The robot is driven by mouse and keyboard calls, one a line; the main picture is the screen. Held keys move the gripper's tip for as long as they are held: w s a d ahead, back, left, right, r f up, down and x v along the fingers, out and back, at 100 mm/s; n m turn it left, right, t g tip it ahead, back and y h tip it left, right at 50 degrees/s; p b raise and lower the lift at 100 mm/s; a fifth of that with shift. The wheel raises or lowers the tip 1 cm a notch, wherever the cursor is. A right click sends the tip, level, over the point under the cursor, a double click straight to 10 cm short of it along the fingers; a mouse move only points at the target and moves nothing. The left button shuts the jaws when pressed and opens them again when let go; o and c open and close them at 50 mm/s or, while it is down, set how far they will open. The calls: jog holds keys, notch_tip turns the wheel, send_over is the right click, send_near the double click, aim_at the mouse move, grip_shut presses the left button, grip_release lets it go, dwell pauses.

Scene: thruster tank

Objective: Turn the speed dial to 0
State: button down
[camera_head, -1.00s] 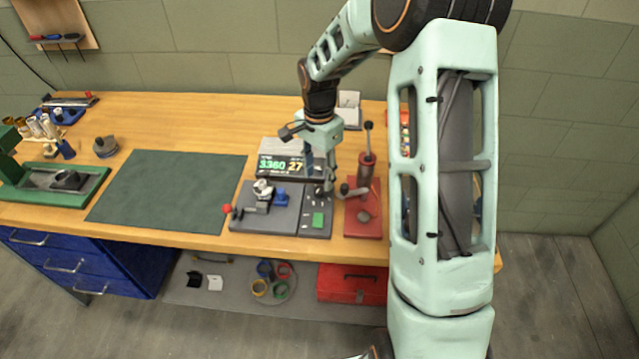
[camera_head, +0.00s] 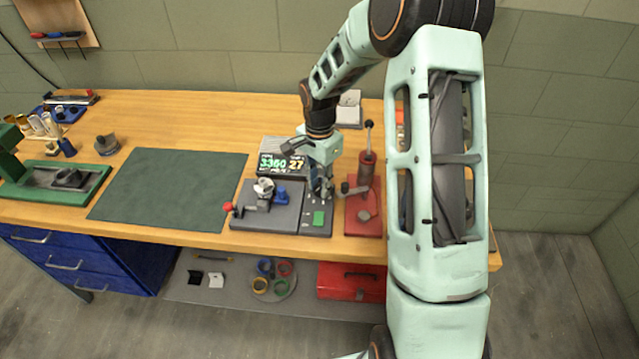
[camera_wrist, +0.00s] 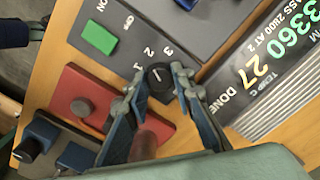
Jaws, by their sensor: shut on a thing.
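The speed dial (camera_wrist: 159,77) is a round black knob with a white pointer line, on the grey control panel (camera_wrist: 185,22). In the wrist view the marks 1, 2 and 3 show around it, and no 0 is visible. The line appears to lie near 2, but its exact setting is hard to tell. My gripper (camera_wrist: 157,81) is shut on the dial, one finger on each side. In the head view my gripper (camera_head: 322,190) is down at the panel, and the dial is hidden there.
A green switch (camera_wrist: 99,38) marked ON and OFF sits beside the dial. The display (camera_head: 282,163) reads 3360 and 27. A red-based lever device (camera_head: 364,205) stands close to the right of my gripper. The green mat (camera_head: 168,188) at left is clear.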

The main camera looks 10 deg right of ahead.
jog(key=shift+n, duration=0.5)
jog(key=n+b, duration=0.1)
jog(key=n, duration=0.2)
jog(key=shift+n, duration=0.4)
jog(key=n+b, duration=0.1)
jog(key=n, duration=1.4)
jog(key=shift+w, duration=0.1)
jog(key=c, duration=1.7)
grip_release()
jog(key=shift+o, duration=0.2)
